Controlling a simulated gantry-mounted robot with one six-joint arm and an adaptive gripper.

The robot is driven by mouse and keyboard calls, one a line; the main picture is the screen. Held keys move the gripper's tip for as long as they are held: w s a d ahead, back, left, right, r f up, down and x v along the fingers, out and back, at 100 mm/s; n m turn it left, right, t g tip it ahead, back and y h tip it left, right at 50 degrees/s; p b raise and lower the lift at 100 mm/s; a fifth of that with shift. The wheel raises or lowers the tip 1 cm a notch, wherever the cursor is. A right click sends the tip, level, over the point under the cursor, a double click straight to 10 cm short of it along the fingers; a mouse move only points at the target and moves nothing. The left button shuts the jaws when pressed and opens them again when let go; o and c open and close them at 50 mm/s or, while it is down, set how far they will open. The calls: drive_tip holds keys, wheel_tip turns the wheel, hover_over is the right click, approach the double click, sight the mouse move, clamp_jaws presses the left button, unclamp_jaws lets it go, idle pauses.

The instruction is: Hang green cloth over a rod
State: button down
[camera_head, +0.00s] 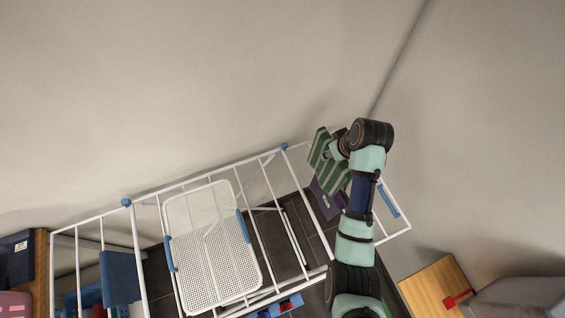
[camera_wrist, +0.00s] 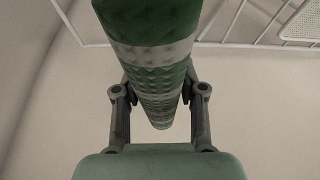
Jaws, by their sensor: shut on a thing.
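The green cloth (camera_head: 325,157) has green and white stripes and shows at the right end of the white drying rack (camera_head: 205,183). In the wrist view the cloth (camera_wrist: 152,60) runs between the two fingers of my gripper (camera_wrist: 160,105) as a narrow, folded band. My gripper (camera_head: 338,146) is shut on it, high beside the rack's right end. The rack has several white rods with blue joints. Whether the cloth touches a rod cannot be told. My arm hides part of the rack's right side.
A blue cloth (camera_head: 120,277) hangs at the left, and a dark purple cloth (camera_head: 325,200) is below the green one. A wooden surface with a red item (camera_head: 457,299) is at lower right. The wall behind is bare.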

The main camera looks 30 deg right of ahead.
drive_tip(key=s+d+f+b, duration=0.2)
drive_tip(key=s+d, duration=0.5)
drive_tip(key=d, duration=0.4)
drive_tip(key=shift+m, duration=0.3)
wheel_tip(320, 180, down, 13)
drive_tip(key=b, duration=1.3)
drive_tip(key=shift+w+f+b, duration=0.1)
drive_tip(key=shift+w+b, duration=0.05)
drive_tip(key=shift+b, duration=0.15)
wheel_tip(320, 180, down, 8)
drive_tip(key=b, duration=0.3)
drive_tip(key=shift+b, duration=0.3)
drive_tip(key=c, duration=0.6)
unclamp_jaws()
drive_tip(key=v, duration=1.2)
drive_tip(key=shift+a+f, duration=0.1)
